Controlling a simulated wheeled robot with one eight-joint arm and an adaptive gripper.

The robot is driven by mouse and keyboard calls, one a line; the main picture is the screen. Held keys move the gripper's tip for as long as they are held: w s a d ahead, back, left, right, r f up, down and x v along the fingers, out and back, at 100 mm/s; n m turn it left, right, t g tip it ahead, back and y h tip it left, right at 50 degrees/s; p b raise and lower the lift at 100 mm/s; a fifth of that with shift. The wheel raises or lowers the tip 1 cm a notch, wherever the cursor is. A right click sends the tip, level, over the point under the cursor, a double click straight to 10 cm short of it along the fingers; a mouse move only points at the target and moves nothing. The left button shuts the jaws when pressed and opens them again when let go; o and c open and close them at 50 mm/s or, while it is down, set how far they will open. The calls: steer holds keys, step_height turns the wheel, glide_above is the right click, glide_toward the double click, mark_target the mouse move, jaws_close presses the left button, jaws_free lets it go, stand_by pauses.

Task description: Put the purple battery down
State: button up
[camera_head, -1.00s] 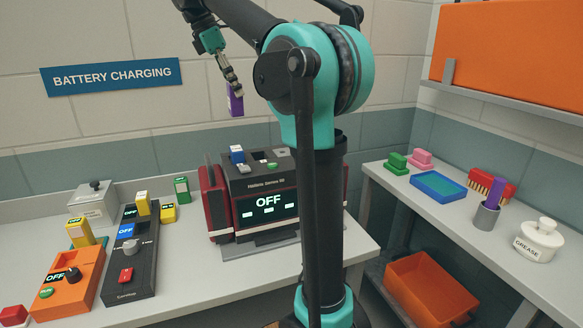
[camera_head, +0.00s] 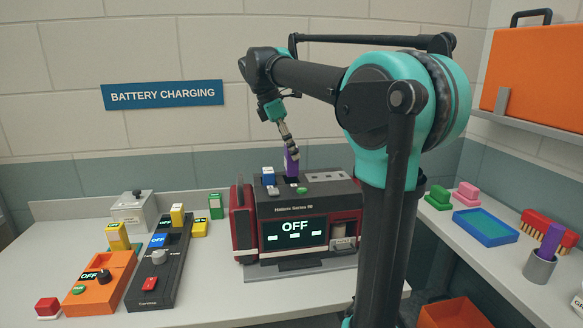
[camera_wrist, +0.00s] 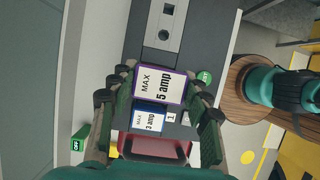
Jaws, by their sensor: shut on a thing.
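My gripper (camera_head: 290,148) is shut on the purple battery (camera_head: 291,160), which is upright over the top of the black and red charger (camera_head: 250,212). Its lower end meets the charger's top in the head view; I cannot tell whether it is seated in a slot. In the wrist view the purple battery (camera_wrist: 160,86) shows a white "MAX 5 amp" label between my fingers. A blue battery (camera_head: 268,176) labelled "MAX 3 amp" stands in the charger beside it. The charger's screen reads OFF, and a green button (camera_head: 302,190) is on its top.
To the left are a black charger (camera_head: 165,265) and an orange charger (camera_head: 98,285), both reading OFF, with yellow batteries. On the right bench are a blue tray (camera_head: 486,227), a brush (camera_head: 550,228) and a grey cup (camera_head: 539,268).

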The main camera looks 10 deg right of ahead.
mark_target(291, 169)
steer(key=shift+f, duration=2.95)
steer(key=shift+f, duration=0.45)
steer(key=shift+f, duration=0.15)
steer(key=o, duration=1.5)
steer(key=shift+c, duration=0.2)
steer(key=v, duration=1.3)
steer(key=shift+d, duration=0.25)
